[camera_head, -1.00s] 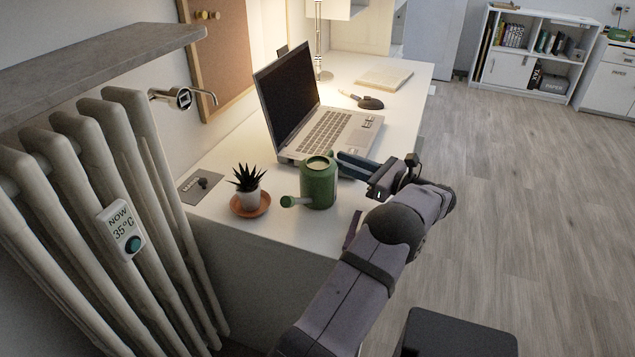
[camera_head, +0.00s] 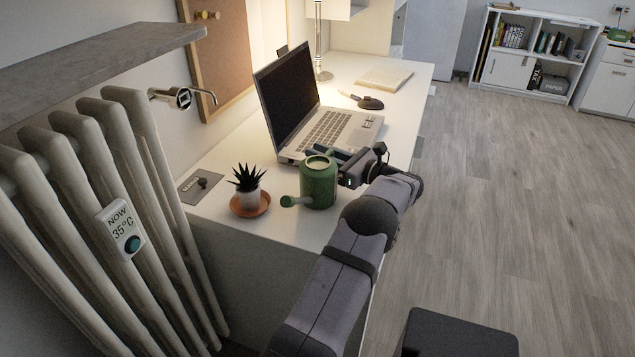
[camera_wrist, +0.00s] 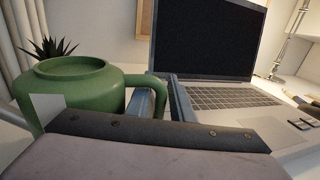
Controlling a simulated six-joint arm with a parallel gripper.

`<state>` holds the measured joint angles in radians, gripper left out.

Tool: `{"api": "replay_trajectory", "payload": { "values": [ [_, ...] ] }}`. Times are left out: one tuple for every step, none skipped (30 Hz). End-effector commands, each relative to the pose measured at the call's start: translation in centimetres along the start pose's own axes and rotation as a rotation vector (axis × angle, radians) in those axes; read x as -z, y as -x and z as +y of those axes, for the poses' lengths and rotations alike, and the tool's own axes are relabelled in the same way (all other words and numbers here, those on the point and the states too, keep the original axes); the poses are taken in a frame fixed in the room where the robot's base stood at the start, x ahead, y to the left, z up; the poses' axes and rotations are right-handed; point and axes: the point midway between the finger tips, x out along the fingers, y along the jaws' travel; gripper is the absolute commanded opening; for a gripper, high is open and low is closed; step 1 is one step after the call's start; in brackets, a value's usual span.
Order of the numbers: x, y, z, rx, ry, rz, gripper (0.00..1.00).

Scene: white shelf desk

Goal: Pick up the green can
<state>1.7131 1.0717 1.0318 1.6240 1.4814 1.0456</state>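The green can (camera_head: 318,187), a watering can with a spout and a side handle, stands upright on the white desk (camera_head: 275,227). It also shows in the wrist view (camera_wrist: 75,92) at the left, with its handle reaching right. My gripper (camera_head: 342,154) is at the handle side of the can. In the wrist view its two blue-grey fingers (camera_wrist: 162,98) are apart. The left finger is in the gap between can body and handle, and the right finger is by the handle's outer part. Whether a finger touches the handle cannot be told.
An open laptop (camera_head: 330,130) stands close behind the can and gripper. A small potted plant (camera_head: 249,190) on an orange saucer is left of the spout. A mouse (camera_head: 370,103) and a notebook (camera_head: 385,78) lie farther back. A radiator (camera_head: 90,190) is at the left.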

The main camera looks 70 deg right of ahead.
Motion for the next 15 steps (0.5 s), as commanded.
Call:
{"api": "replay_trajectory", "payload": {
  "values": [
    [0.02, -0.22, -0.01, 0.001, 0.000, 0.000, 0.21],
    [0.02, -0.27, -0.03, 0.001, 0.000, 0.000, 0.21],
    [0.02, -0.28, -0.04, 0.002, 0.000, 0.000, 0.21],
    [0.02, -0.27, -0.04, 0.002, 0.000, 0.000, 0.21],
    [0.01, -0.26, -0.04, 0.002, 0.000, 0.000, 0.21],
    [0.01, -0.26, -0.04, 0.002, 0.000, 0.000, 0.21],
    [0.01, -0.26, -0.04, 0.002, 0.000, 0.000, 0.21],
    [0.01, -0.25, -0.04, 0.001, 0.000, 0.000, 0.18],
    [0.01, -0.25, -0.04, 0.001, 0.000, 0.000, 0.09],
    [0.00, -0.24, -0.04, 0.001, 0.000, 0.000, 0.02],
    [0.00, -0.24, -0.04, 0.001, 0.000, 0.000, 0.00],
    [-0.01, -0.24, -0.03, 0.001, 0.000, 0.000, 0.00],
    [-0.01, -0.24, -0.04, 0.001, 0.000, 0.000, 0.00],
    [-0.02, -0.24, -0.03, 0.001, 0.000, 0.000, 0.00],
    [-0.03, -0.24, -0.04, 0.001, 0.000, 0.000, 0.00]
  ]
}}
